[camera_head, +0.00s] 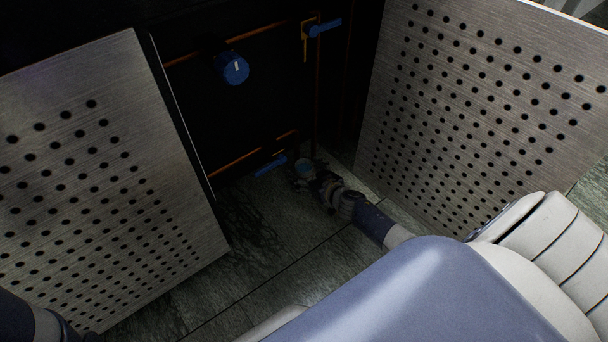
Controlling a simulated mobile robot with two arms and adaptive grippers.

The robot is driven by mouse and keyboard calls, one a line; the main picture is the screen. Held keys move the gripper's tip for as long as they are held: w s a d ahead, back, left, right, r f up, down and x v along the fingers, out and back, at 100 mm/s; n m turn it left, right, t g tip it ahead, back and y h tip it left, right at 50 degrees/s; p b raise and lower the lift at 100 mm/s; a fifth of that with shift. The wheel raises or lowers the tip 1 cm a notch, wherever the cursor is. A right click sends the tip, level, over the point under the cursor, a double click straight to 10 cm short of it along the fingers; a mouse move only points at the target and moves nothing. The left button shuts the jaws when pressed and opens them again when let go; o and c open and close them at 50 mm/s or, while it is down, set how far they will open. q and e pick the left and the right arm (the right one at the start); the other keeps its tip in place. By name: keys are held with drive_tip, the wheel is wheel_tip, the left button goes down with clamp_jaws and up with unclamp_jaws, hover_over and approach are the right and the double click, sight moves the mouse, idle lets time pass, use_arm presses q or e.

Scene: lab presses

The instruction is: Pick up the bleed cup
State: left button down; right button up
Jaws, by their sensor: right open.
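A small round grey-blue thing, which looks like the bleed cup (304,166), shows low in the dark cabinet, below the pipes. My right gripper (302,175) reaches in from the right, low over the floor, with its open fingers close around or beside this thing. The area is dark and small, so I cannot tell whether the fingers touch it. My left gripper is out of view; only part of my left arm shows in the bottom left corner.
Perforated metal doors stand open at left (95,190) and right (480,110). Inside are a blue round knob (232,68), an upper blue lever (325,27), a lower blue lever (270,166) near my right gripper, and orange pipes (240,158).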

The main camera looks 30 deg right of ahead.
drive_tip(key=shift+w+f, duration=0.25)
drive_tip(key=shift+w, duration=0.25)
drive_tip(key=c, duration=1.3)
drive_tip(key=shift+r, duration=0.1)
